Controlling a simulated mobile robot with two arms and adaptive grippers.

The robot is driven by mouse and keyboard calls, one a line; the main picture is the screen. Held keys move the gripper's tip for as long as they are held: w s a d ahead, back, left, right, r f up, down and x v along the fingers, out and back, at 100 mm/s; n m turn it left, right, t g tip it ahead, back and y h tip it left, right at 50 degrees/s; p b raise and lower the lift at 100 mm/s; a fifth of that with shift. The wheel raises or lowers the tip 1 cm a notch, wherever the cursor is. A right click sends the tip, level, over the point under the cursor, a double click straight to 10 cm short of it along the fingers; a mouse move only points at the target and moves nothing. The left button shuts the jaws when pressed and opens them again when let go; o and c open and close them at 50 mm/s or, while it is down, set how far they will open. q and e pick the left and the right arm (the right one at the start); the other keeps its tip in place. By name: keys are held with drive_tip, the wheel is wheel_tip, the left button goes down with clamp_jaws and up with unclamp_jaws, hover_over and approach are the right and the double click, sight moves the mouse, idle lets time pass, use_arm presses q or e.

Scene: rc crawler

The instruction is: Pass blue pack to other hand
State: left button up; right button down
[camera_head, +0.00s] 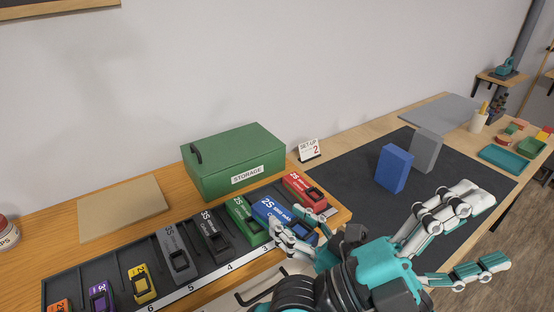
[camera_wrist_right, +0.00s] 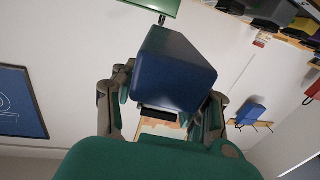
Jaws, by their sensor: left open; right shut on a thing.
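The blue pack (camera_head: 270,208), marked 2S, shows over the black rack (camera_head: 115,268) between the green pack (camera_head: 243,212) and the red pack (camera_head: 300,187). My right gripper (camera_head: 296,226) is shut on it; the fingers hide part of it. In the right wrist view the blue pack (camera_wrist_right: 176,70) sits between the two fingers (camera_wrist_right: 165,112), with open space around it. My left gripper (camera_head: 485,230) is further right, over the table's front edge, fingers spread and empty. It is apart from the blue pack.
The rack holds several other packs. Behind it stands the green storage box (camera_head: 235,158). A dark mat (camera_head: 350,175) to the right bears a blue block (camera_head: 394,168) and a grey block (camera_head: 426,150), upright beyond my left gripper. A teal tray (camera_head: 505,159) lies far right. Most of the mat is clear.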

drive_tip(key=shift+r, duration=0.1)
use_arm(q)
drive_tip(key=s+d+m+g+y, duration=0.2)
drive_tip(key=s+d+g+y, duration=0.55)
drive_tip(key=g, duration=0.25)
drive_tip(key=w+d+r+m+t+h, duration=0.2)
drive_tip(key=w+r+m+t+h, duration=0.15)
drive_tip(key=w+r+m, duration=0.5)
drive_tip(key=m+t+y, duration=0.4)
drive_tip(key=m+y, duration=1.6)
drive_tip(key=m, duration=0.3)
hover_over(277, 210)
wheel_tip(277, 210, down, 14)
drive_tip(key=r, duration=0.1)
drive_tip(key=shift+g, duration=0.25)
wheel_tip(277, 210, down, 12)
drive_tip(key=shift+f, duration=0.2)
